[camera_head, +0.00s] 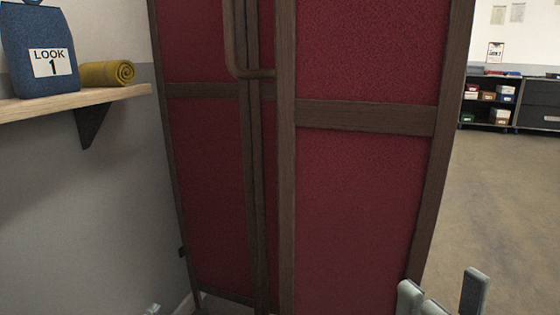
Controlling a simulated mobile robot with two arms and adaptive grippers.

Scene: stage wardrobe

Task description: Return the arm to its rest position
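My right gripper (441,293) shows at the bottom right edge. Its two grey fingers point up and stand apart, with nothing between them. Only a small tip of my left gripper (152,309) shows at the bottom left edge; its fingers cannot be made out. Both are low in front of a tall red-panelled piece with a dark wood frame (365,118). The rest of both arms is out of view.
A curved wooden handle (232,50) is on the red panels. A wooden wall shelf (120,93) at the left holds a blue bag (38,75) labelled "LOOK 1" and a rolled mustard cloth (95,74). Open floor (510,200) and a stocked shelf unit (489,102) lie at the right.

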